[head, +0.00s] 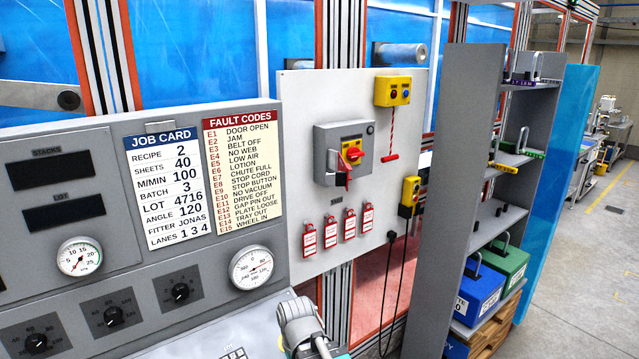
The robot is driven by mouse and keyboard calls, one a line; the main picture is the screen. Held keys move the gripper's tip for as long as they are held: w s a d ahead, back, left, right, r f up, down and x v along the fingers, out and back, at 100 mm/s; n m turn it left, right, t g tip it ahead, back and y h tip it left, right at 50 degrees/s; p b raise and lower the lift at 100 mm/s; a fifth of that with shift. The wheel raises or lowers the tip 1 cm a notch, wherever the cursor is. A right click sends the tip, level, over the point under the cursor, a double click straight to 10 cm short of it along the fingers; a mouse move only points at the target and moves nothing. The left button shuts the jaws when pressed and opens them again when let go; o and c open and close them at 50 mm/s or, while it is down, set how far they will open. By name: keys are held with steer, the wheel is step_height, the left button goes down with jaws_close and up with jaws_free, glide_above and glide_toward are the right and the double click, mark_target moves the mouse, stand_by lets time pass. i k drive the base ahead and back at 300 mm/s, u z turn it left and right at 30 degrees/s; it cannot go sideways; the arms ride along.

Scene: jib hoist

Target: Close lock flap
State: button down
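A grey switch box (330,153) is mounted on a pale upright panel (290,150). It has a red rotary handle on a yellow plate (353,153). My gripper's fingers are out of view.
Several red tags (329,233) hang below the box. A yellow button box (393,91) with a red pull cord and a yellow pendant (409,196) are to its right. A grey shelf unit (480,180) holding padlocks stands farther right. A gauge console (140,220) is at left.

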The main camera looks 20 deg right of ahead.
mark_target(342, 177)
steer(key=k, duration=1.3)
steer(key=z, duration=0.7)
steer(key=i, duration=1.05)
steer(key=u, duration=0.05)
